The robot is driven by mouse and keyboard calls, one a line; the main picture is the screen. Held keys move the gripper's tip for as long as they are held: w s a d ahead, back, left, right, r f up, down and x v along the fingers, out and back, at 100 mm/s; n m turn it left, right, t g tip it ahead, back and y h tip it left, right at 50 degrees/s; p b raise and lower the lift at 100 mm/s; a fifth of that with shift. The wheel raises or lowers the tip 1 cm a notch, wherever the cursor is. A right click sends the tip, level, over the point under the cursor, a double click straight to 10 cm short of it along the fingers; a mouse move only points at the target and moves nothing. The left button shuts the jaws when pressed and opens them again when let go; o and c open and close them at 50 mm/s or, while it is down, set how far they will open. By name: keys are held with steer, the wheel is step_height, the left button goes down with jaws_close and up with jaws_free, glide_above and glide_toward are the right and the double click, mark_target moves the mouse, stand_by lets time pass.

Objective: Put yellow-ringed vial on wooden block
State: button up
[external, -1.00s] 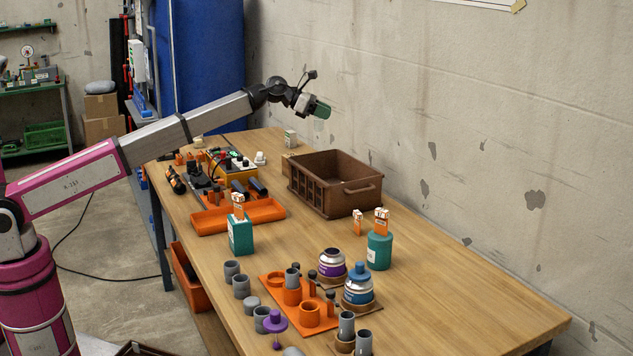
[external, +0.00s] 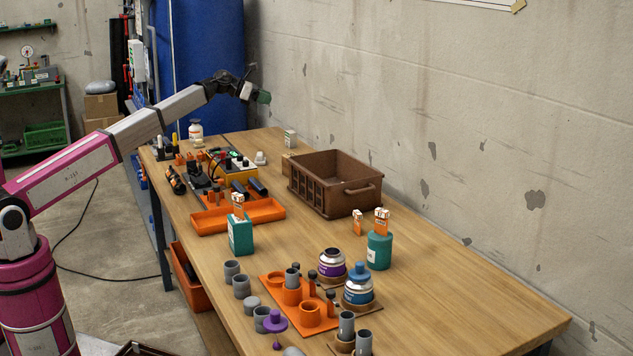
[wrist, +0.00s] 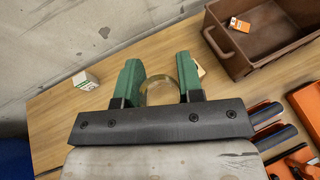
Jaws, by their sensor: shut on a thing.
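My gripper (external: 264,97) is raised above the far end of the workbench in the external view. In the wrist view its green fingers (wrist: 160,86) are shut on the yellow-ringed vial (wrist: 158,80). Only a curved yellowish rim of the vial shows between the fingers; the rest is hidden or too hard to make out. A small pale wooden piece, likely the wooden block (external: 287,160), sits on the bench beside the brown crate's left corner. In the wrist view the block (wrist: 200,68) shows partly behind the right finger, below and apart from the vial.
The brown crate (external: 352,193) stands beside the block. A small white-and-green carton (external: 290,138) stands behind it, near the wall. A white bottle (external: 196,130) and an orange tray (external: 262,212) are to the left. The front right of the bench is clear.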

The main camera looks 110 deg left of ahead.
step_height(320, 180, down, 3)
steer(key=shift+f, duration=0.15)
steer(key=shift+w+f, duration=5.7)
steer(key=shift+w, duration=0.2)
steer(key=shift+f, duration=0.1)
steer(key=o, duration=0.9)
